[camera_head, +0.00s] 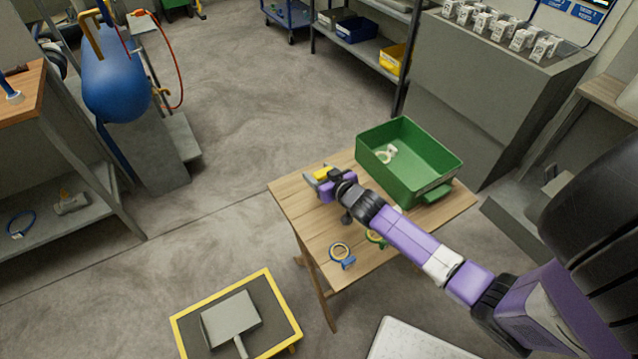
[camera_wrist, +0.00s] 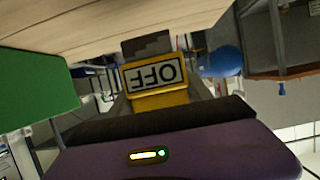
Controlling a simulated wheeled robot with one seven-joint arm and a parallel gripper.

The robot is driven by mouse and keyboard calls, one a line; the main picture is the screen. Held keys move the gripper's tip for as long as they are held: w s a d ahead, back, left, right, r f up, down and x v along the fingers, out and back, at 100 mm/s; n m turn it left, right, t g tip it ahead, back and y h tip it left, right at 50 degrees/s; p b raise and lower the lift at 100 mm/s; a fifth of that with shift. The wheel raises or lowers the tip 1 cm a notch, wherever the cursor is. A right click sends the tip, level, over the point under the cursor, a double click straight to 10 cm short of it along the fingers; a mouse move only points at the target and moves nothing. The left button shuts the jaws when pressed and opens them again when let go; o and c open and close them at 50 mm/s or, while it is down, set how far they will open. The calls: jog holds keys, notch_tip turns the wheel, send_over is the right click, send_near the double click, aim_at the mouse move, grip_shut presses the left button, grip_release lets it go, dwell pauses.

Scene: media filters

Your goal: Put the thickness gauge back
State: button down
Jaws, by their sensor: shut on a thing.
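My gripper (camera_head: 325,183) is shut on a yellow and grey device that I take for the thickness gauge (camera_head: 323,174), at the left back part of the wooden table (camera_head: 300,208). In the wrist view the gauge (camera_wrist: 157,78) shows a label reading "OFF", upside down, with a darker grey part beyond it. The table's wood fills the top of that view. I cannot tell whether the gauge touches the table. My gripper's purple body hides part of the gauge in the head view.
A green bin (camera_head: 385,176) holding a pale ring-shaped tool (camera_head: 387,152) stands on the table's right back part. A blue-handled ring tool (camera_head: 340,253) and a green one (camera_head: 375,237), partly behind my arm, lie near the front. A yellow-edged platform (camera_head: 185,331) stands at lower left.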

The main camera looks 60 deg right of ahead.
jog(key=shift+f+b, duration=0.35)
jog(key=shift+f, duration=1.65)
jog(key=shift+f, duration=0.2)
jog(key=shift+c, duration=2.2)
grip_release()
jog(key=shift+r, duration=0.15)
